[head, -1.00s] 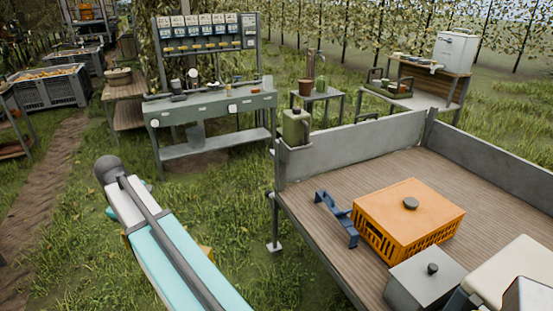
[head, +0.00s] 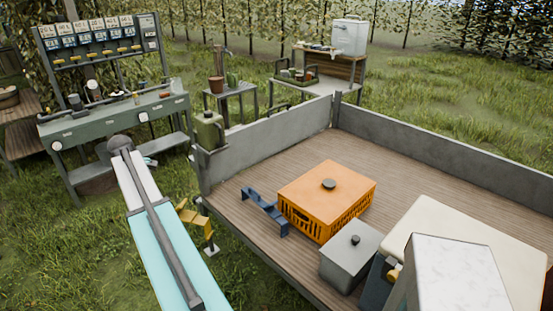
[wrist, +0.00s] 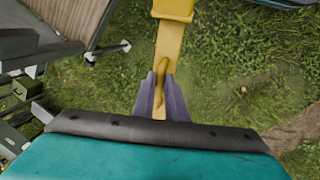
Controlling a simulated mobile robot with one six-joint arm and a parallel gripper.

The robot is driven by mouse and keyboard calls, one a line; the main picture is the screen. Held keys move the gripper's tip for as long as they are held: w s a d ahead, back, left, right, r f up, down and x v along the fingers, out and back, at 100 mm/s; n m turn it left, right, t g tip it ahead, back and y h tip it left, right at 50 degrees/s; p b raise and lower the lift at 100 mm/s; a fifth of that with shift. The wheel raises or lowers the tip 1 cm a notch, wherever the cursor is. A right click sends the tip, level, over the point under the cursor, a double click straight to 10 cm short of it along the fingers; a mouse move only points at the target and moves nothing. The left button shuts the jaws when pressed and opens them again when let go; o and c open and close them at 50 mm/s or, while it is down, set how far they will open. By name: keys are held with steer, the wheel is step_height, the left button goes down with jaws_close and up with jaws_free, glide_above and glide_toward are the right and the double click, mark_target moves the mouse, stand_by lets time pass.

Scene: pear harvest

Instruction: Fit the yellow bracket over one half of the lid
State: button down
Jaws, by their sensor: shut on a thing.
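The yellow bracket (wrist: 172,10) is in my gripper (wrist: 161,80). In the wrist view the two grey-purple fingers are shut on its narrow yellow part, and its wider part runs out of the top of the picture. In the head view the yellow bracket (head: 194,217) shows beside my arm, over the grass left of the trailer bed; my fingers are hidden there. The orange lid (head: 305,188), with a dark round knob, sits on an orange slatted crate (head: 325,222) on the bed. The bracket is well apart from the lid.
A blue bracket (head: 262,207) lies on the wooden bed (head: 400,170), left of the crate. A grey lidded box (head: 345,262) and a cream-topped box (head: 480,240) stand close in front of it. Grey side walls (head: 275,140) edge the bed. A green can (head: 208,131) is at its corner.

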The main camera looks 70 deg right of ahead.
steer(key=s+d+m+p, duration=0.2)
steer(key=s+d, duration=0.8)
steer(key=d, duration=0.2)
steer(key=s+d+m+p, duration=0.1)
steer(key=s+d+p, duration=0.1)
steer(key=s+d, duration=0.9)
steer(key=s+d+m+p, duration=0.1)
steer(key=s+d, duration=0.4)
steer(key=s, duration=0.4)
steer(key=s+d+m, duration=0.1)
steer(key=s+d, duration=0.5)
steer(key=s, duration=0.3)
steer(key=s+d+m+g+p, duration=0.1)
steer(key=s+d, duration=0.5)
steer(key=s, duration=0.2)
steer(key=shift+s+d+r+p, duration=0.2)
steer(key=shift+s+r+p, duration=0.05)
steer(key=shift+s+p, duration=0.15)
steer(key=shift+f, duration=0.15)
steer(key=a+b+x, duration=0.1)
steer(key=b+x, duration=0.2)
steer(key=x, duration=0.5)
steer(key=shift+w+a+f+b, duration=0.2)
steer(key=shift+w+a+b, duration=0.05)
steer(key=shift+w+b, duration=0.1)
steer(key=shift+s, duration=0.15)
